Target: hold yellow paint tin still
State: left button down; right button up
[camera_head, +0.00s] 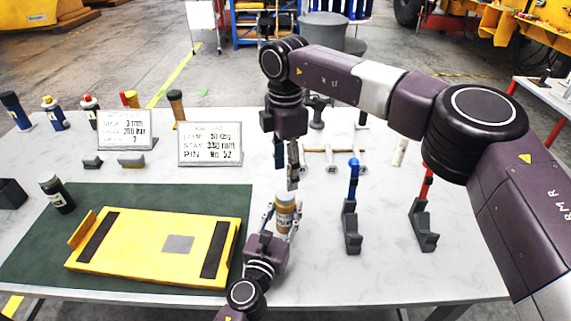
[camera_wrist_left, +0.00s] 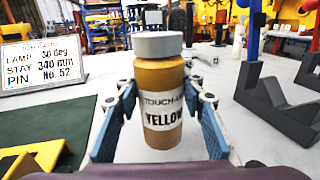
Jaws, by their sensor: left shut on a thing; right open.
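The yellow paint tin (camera_head: 285,212) stands upright on the white table, right of the green mat. It has a grey cap and a white label reading "TOUCH-" and "YELLOW", seen close up in the left wrist view (camera_wrist_left: 163,95). My left gripper (camera_head: 283,222) is shut on the tin, with a blue-padded finger on either side of its body. My right gripper (camera_head: 287,178) points down just above the tin's cap, open and empty. In the left wrist view, the right gripper is not clearly seen.
A yellow plate (camera_head: 150,245) with dark strips lies on the green mat (camera_head: 25,262). A dark bottle (camera_head: 57,193) stands at its left. Two sign cards (camera_head: 209,145) stand behind. Grey stands hold a blue tool (camera_head: 352,190) and a red tool (camera_head: 425,190) at right.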

aim_at(286, 193)
notch_tip(286, 193, down, 7)
jog(key=shift+r, duration=0.15)
jog(key=shift+c, duration=0.7)
